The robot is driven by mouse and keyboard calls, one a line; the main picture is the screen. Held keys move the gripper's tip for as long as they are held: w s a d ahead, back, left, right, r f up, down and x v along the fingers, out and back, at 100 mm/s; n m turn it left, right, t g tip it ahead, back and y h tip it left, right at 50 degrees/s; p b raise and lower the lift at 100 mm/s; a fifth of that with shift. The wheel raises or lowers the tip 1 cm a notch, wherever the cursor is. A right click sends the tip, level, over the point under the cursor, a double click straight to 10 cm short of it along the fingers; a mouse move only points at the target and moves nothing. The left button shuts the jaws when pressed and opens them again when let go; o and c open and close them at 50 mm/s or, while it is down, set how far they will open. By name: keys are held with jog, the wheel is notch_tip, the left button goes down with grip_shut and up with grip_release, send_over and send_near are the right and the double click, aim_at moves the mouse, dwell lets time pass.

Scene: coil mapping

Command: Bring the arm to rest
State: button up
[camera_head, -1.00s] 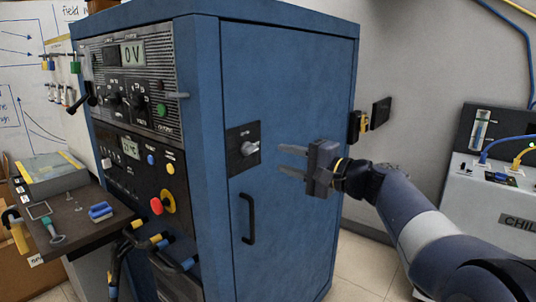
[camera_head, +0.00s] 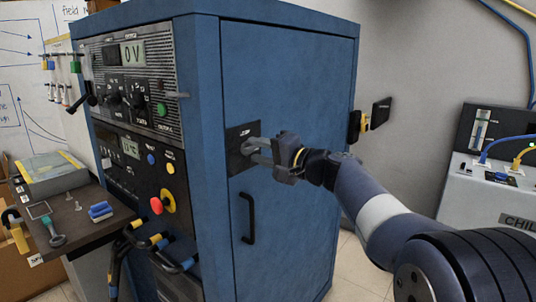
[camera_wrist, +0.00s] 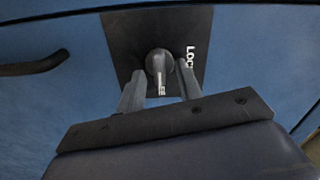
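My gripper (camera_head: 257,152) is at the side door of the blue cabinet (camera_head: 290,60), in front of the black lock plate (camera_head: 236,163). In the wrist view, my gripper (camera_wrist: 158,82) has its two fingers apart, one on each side of the round grey lock knob (camera_wrist: 159,62). A gap shows between each finger and the knob, and nothing is visibly gripped. In the head view the fingers hide most of the knob. Part of the lettering on the lock plate (camera_wrist: 125,40) is covered by the right finger.
A black door handle (camera_head: 248,218) sits below the lock plate. A shelf (camera_head: 85,235) with small tools stands at the left. A grey chiller box (camera_head: 490,195) stands at the right. A black wall-side bracket (camera_head: 380,112) is behind the cabinet's right edge.

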jog(key=n, duration=0.4)
jog(key=shift+r, duration=0.15)
jog(key=n+p, duration=0.1)
jog(key=n, duration=0.3)
jog(key=shift+s+r, duration=0.1)
jog(key=n+p, duration=0.3)
jog(key=shift+r+n, duration=0.1)
jog(key=shift+n, duration=0.3)
jog(key=n+p, duration=0.3)
jog(key=shift+s+a+n+p, duration=0.1)
jog(key=shift+n+p, duration=0.2)
jog(key=shift+p, duration=0.1)
jog(key=shift+f+b+v, duration=0.2)
jog(key=shift+b+v, duration=0.4)
jog(key=shift+v, duration=0.95)
jog(key=shift+a, duration=0.1)
